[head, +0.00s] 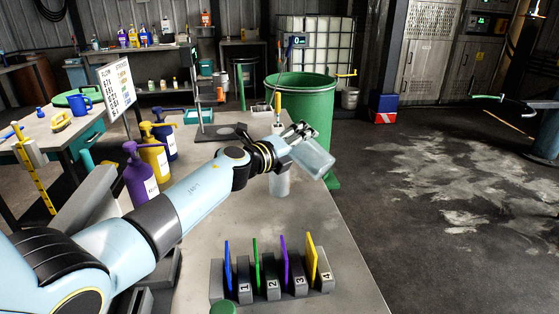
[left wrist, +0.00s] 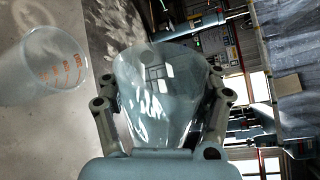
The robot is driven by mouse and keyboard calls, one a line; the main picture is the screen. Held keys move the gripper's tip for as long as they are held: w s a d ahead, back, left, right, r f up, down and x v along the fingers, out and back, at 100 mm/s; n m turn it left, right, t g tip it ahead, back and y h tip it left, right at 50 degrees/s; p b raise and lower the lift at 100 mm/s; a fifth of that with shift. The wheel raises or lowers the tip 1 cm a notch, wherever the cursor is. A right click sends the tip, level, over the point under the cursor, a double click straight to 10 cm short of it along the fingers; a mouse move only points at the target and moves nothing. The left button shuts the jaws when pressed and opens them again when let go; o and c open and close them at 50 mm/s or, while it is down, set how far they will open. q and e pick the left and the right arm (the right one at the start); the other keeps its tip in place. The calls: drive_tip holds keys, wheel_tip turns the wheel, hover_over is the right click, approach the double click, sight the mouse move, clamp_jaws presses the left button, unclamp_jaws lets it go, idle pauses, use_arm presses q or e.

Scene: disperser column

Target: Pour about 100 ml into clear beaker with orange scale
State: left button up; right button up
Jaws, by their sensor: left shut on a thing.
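My left gripper (head: 299,134) is shut on a clear glass vessel (head: 312,158) and holds it tilted, its wide end down and to the right. The vessel fills the middle of the left wrist view (left wrist: 158,90), between the two fingers; I cannot tell how much liquid it holds. The clear beaker with orange scale (left wrist: 45,68) is at the upper left of the left wrist view. In the head view a clear beaker (head: 280,184) stands on the bench below my gripper, partly hidden by it. No stream of liquid can be made out.
A grey rack with numbered coloured plates (head: 272,284) stands at the near bench end. Purple (head: 138,180), yellow (head: 153,158) and blue pump bottles stand left, behind my arm. A green barrel (head: 305,105) is beyond the bench. The bench's right side (head: 335,235) is clear.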

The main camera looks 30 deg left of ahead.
use_arm(q)
drive_tip(key=shift+w+a+r+n+p, duration=0.1)
drive_tip(key=shift+a+r+n+p, duration=0.2)
drive_tip(key=shift+n+p, duration=0.3)
idle(0.5)
drive_tip(key=shift+d, duration=0.4)
drive_tip(key=shift+a+r+n+p, duration=0.2)
drive_tip(key=shift+a+n+p, duration=0.1)
drive_tip(key=shift+n+p, duration=0.2)
idle(1.9)
drive_tip(key=shift+r+n+p, duration=0.15)
drive_tip(key=shift+n+p, duration=0.25)
drive_tip(key=shift+n, duration=0.1)
idle(1.6)
